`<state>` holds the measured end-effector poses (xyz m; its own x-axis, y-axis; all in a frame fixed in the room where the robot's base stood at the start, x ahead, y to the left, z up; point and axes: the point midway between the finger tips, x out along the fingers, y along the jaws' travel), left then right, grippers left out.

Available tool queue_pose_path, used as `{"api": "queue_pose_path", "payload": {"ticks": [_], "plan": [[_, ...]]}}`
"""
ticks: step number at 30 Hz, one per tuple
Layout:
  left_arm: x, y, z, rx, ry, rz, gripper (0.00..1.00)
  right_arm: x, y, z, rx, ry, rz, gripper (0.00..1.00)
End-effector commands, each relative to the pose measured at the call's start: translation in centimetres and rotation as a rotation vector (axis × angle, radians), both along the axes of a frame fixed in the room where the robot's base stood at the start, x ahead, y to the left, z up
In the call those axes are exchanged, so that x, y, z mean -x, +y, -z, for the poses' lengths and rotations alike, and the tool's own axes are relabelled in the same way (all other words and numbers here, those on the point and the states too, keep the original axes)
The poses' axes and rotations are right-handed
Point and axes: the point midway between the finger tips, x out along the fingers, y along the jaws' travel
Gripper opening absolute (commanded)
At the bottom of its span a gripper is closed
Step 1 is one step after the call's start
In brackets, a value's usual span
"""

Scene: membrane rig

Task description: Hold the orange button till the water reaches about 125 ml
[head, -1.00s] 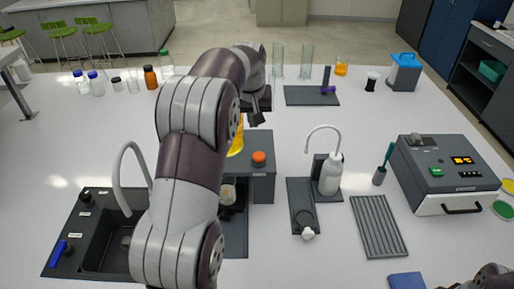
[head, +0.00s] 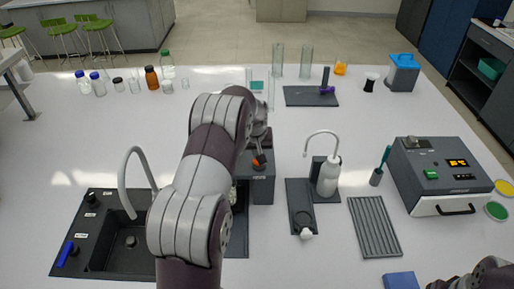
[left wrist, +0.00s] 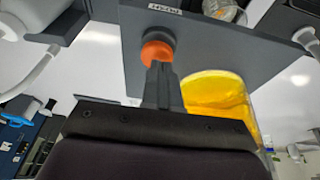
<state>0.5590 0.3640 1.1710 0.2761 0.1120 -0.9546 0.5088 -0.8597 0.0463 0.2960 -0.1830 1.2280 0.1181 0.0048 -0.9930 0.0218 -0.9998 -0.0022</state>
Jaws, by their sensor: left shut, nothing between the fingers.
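The orange button (head: 258,162) sits on top of the dark grey rig (head: 262,190) in the middle of the table. It also shows in the left wrist view (left wrist: 156,50), beside the label on the rig's panel. My left gripper (head: 260,160) is shut and empty, with its fingertips at the button. In the left wrist view the fingertips (left wrist: 160,72) overlap the button's edge; I cannot tell whether they press it. A clear vessel with yellow liquid (left wrist: 217,92) stands beside the fingers. Its scale is not readable, and my left arm hides it in the head view.
A black sink unit (head: 75,235) with a curved tap stands at left. A wash bottle (head: 328,177), a grooved rack (head: 374,228) and a grey machine (head: 440,175) are to the right. Bottles and glassware stand along the back edge. The table's left middle is clear.

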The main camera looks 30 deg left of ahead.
Motion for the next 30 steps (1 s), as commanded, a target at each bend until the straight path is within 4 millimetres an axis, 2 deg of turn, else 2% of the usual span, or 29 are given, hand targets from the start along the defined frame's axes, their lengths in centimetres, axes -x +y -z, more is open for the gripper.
{"api": "queue_pose_path", "payload": {"ticks": [11, 18, 30], "plan": [[0.0, -0.1, 0.5, 0.000, 0.000, 0.000, 0.00, 0.0, 0.0, -0.2, 0.000, 0.000, 0.000, 0.43], [-0.1, -0.2, 3.2, 0.000, 0.001, 0.001, 0.00, 0.0, 0.0, 2.4, 0.000, 0.001, 0.000, 0.43], [0.3, -0.3, 3.0, 0.006, 0.016, 0.001, 0.00, 0.0, 0.0, 1.7, 0.000, 0.000, 0.000, 0.43]]}}
